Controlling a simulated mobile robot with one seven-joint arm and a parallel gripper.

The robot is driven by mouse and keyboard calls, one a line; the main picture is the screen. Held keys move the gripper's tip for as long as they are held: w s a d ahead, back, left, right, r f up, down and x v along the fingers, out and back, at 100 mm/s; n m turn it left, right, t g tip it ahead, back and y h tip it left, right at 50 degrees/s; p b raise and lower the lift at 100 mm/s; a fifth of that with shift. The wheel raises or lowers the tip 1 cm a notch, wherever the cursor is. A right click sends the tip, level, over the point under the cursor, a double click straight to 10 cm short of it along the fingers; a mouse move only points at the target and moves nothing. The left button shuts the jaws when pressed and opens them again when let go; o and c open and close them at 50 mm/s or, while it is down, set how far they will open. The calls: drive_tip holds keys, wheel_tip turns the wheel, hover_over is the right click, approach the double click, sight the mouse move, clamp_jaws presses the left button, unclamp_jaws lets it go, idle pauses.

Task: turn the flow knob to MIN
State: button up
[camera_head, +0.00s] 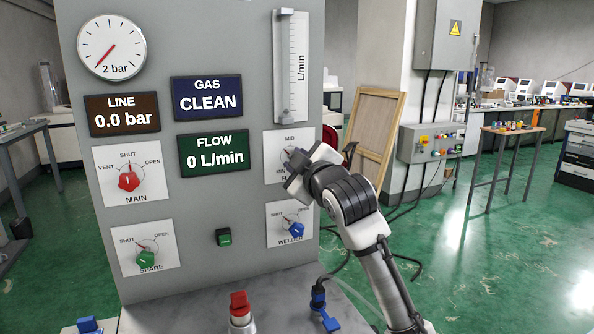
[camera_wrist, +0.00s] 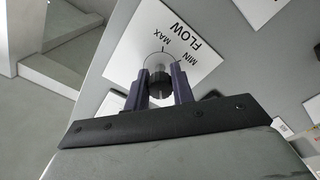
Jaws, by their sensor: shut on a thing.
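The flow knob (camera_wrist: 159,86) is small and dark and sits between my two fingers in the wrist view. My gripper (camera_wrist: 160,88) is shut on it. Its white plate (camera_wrist: 204,72) reads FLOW, MAX and MIN; I cannot tell exactly where the knob points. In the head view my gripper (camera_head: 294,172) reaches the plate (camera_head: 272,143) from the right and covers most of the knob and lettering. The flow display (camera_head: 213,153) reads 0 L/min.
The welder knob (camera_head: 291,229) is blue, just below my gripper. The main knob (camera_head: 129,178) is red and the spare knob (camera_head: 146,258) green, both at left. The line display (camera_head: 122,114) reads 0.0 bar; the gas display (camera_head: 207,95) reads CLEAN.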

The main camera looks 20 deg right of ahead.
drive_tip(key=n+b, duration=0.2)
drive_tip(key=n, duration=0.3)
drive_tip(key=shift+f+n, duration=0.1)
drive_tip(key=shift+n, duration=0.2)
drive_tip(key=n+b, duration=0.2)
drive_tip(key=n, duration=0.8)
drive_tip(key=shift+n+b, duration=0.35)
drive_tip(key=shift+n, duration=0.05)
drive_tip(key=n, duration=0.5)
drive_tip(key=shift+n, duration=0.4)
drive_tip(key=o, duration=1)
drive_tip(key=shift+r, duration=0.2)
